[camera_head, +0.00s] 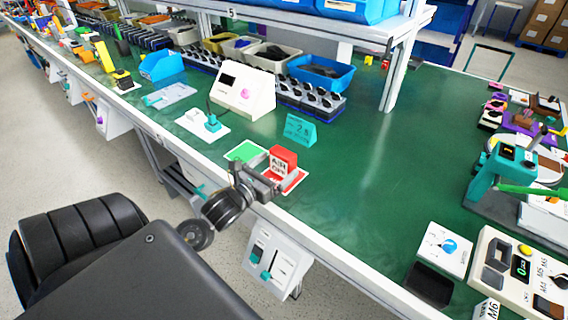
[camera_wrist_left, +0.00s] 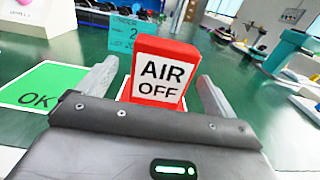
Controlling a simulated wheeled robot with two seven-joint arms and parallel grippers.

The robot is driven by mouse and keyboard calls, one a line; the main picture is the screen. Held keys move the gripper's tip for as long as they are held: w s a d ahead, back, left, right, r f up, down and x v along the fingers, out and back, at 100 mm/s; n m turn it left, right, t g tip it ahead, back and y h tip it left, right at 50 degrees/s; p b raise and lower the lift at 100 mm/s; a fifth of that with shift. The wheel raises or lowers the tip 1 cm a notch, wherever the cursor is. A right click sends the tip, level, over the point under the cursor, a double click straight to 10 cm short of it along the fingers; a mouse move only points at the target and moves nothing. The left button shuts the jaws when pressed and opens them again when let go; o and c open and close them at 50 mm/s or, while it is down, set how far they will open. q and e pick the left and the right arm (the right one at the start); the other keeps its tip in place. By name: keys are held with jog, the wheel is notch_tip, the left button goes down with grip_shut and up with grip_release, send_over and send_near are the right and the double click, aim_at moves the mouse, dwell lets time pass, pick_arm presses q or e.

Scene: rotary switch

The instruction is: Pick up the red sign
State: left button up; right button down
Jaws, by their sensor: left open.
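The red sign (camera_head: 283,161) is a red block with a white label reading AIR OFF. It stands upright on a red and white mat (camera_head: 294,182) near the front edge of the green bench. In the left wrist view the sign (camera_wrist_left: 164,72) stands between the two fingers of my left gripper (camera_wrist_left: 158,90), with a gap on either side. The left gripper (camera_head: 262,182) is open and just in front of the sign in the head view. The sign's lower part is partly hidden by the gripper. My right gripper is not in view.
A green mat marked OK (camera_wrist_left: 42,88) lies left of the sign. A teal order card (camera_head: 300,130) stands behind it. A white box with a pink button (camera_head: 242,92) is farther back. The bench right of the sign is clear. A white switch panel (camera_head: 277,258) hangs at the front.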

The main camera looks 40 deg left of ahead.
pick_arm(q)
jog(key=shift+w+f+p, duration=0.15)
jog(key=shift+w+p, duration=0.25)
jog(key=shift+w, duration=2.2)
jog(key=c, duration=1.1)
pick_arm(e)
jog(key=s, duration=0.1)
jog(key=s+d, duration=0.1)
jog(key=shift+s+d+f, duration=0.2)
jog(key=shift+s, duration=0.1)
